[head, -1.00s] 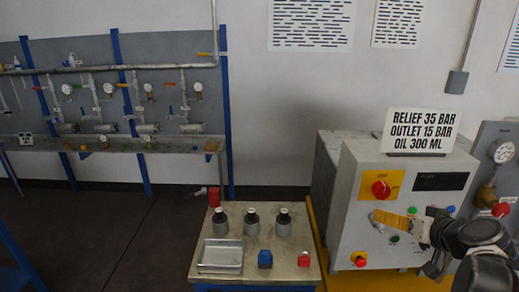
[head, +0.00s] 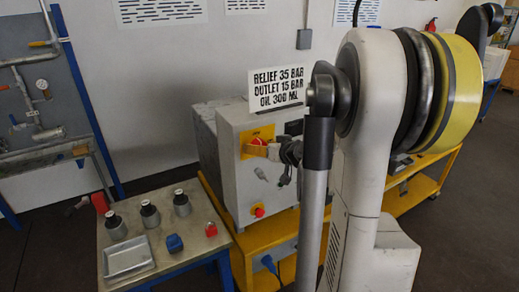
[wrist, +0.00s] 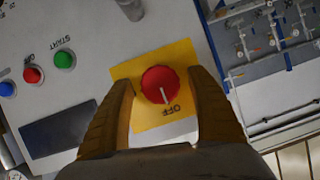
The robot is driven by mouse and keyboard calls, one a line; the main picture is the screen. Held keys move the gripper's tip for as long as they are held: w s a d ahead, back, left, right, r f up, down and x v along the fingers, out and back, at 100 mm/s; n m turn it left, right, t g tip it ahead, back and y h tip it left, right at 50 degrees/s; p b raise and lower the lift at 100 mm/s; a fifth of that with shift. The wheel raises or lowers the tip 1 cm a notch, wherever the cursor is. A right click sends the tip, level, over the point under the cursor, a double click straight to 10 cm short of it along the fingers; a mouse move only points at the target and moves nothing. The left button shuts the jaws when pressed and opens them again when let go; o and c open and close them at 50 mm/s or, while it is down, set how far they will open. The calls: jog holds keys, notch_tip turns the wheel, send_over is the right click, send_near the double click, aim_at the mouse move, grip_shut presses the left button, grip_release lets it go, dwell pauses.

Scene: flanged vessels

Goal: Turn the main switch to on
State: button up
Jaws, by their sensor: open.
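The main switch (wrist: 158,88) is a round red knob on a yellow plate (wrist: 125,72) on the grey control box (head: 227,190). Its white mark points at the word OFF in the wrist view. My gripper (wrist: 162,78) is open, with one yellow finger on each side of the knob and a visible gap to it on both sides. In the head view the red knob (head: 262,138) is partly hidden by my gripper (head: 256,150), which is in front of the yellow plate.
Green START (wrist: 65,59), red (wrist: 32,75) and blue (wrist: 7,89) buttons and a dark display (wrist: 58,134) are on the same panel. A red stop button (head: 258,212) is lower. A table (head: 185,262) with several grey vessels stands left. My arm hides the box's right side.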

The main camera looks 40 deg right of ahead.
jog(key=c, duration=1.2)
jog(key=m+y+b, duration=0.1)
jog(key=m+b, duration=0.1)
jog(key=shift+d+f+m+t+y, duration=0.1)
jog(key=shift+f+m+t+y, duration=0.05)
jog(key=shift+m+t+y, duration=0.25)
jog(key=m+t+y+b, duration=0.1)
jog(key=m+y+b, duration=0.1)
jog(key=m+b, duration=0.1)
jog(key=shift+f+m, duration=0.1)
jog(key=shift+m, duration=0.4)
jog(key=m+t+y+b, duration=0.1)
jog(key=m+b, duration=0.2)
jog(key=shift+m+t, duration=0.3)
jog(key=shift+t, duration=0.1)
jog(key=shift+m+t+b, duration=0.8)
jog(key=shift+m+b, duration=0.4)
jog(key=shift+m, duration=0.6)
